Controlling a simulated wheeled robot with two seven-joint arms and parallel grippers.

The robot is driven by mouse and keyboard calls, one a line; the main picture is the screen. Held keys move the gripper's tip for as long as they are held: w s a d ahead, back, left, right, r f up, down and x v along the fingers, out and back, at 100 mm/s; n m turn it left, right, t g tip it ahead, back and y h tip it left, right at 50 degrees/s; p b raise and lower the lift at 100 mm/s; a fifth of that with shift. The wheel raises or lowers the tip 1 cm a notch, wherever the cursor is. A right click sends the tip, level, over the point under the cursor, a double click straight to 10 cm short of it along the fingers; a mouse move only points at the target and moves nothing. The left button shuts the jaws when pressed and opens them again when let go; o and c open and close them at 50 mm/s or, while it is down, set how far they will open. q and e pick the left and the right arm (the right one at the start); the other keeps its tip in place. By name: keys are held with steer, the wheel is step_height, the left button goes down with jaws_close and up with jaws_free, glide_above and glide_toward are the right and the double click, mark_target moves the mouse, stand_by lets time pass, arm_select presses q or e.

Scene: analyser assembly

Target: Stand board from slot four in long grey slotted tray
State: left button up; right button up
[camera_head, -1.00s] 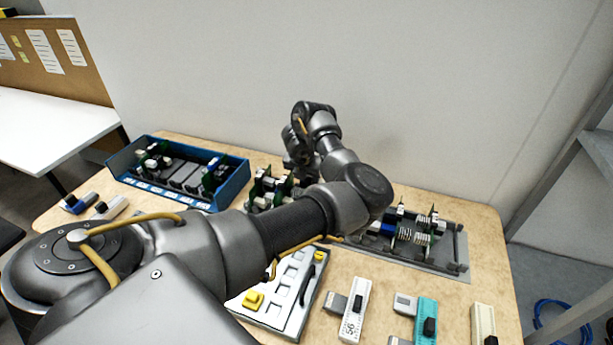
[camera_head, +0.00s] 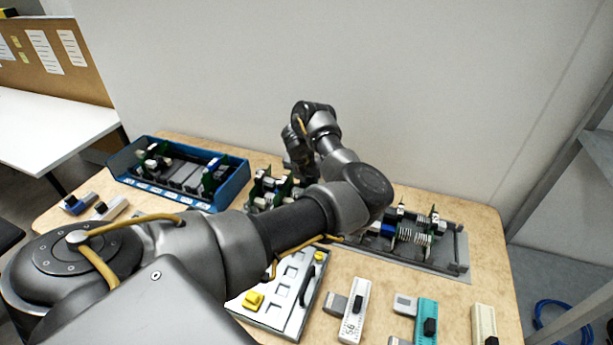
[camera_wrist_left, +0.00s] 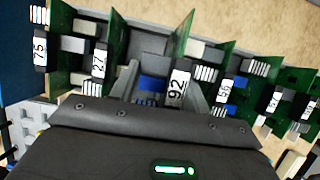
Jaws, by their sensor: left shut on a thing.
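The long grey slotted tray (camera_head: 452,258) runs across the table with upright green boards in it; my left arm hides its middle. In the left wrist view the tray (camera_wrist_left: 148,43) holds a row of boards with white number labels. My left gripper (camera_head: 303,176) is low over the tray's left part, its fingertips mostly hidden in the head view. In the left wrist view my left gripper (camera_wrist_left: 162,72) is shut on the board labelled 92 (camera_wrist_left: 178,85), which stands upright among its neighbours, boards 27 (camera_wrist_left: 99,62) and 56 (camera_wrist_left: 223,92). Its lower edge is hidden.
A blue box (camera_head: 231,187) with boards stands at the back left. A white panel with yellow knobs (camera_head: 254,300) lies in front of the tray. A white module (camera_head: 355,310), a teal module (camera_head: 426,320) and a cream module (camera_head: 484,322) lie at the front right.

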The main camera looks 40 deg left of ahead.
arm_select(q)
steer(key=shift+f, duration=0.15)
steer(key=shift+f+b, duration=0.7)
steer(key=shift+b, duration=0.05)
steer(key=shift+f, duration=0.15)
steer(key=shift+f+b, duration=0.45)
steer(key=shift+b, duration=0.1)
steer(key=shift+f, duration=0.1)
stand_by(0.9)
steer(key=shift+f+b, duration=0.9)
steer(key=shift+f+b, duration=0.35)
steer(key=shift+b, duration=0.15)
stand_by(0.9)
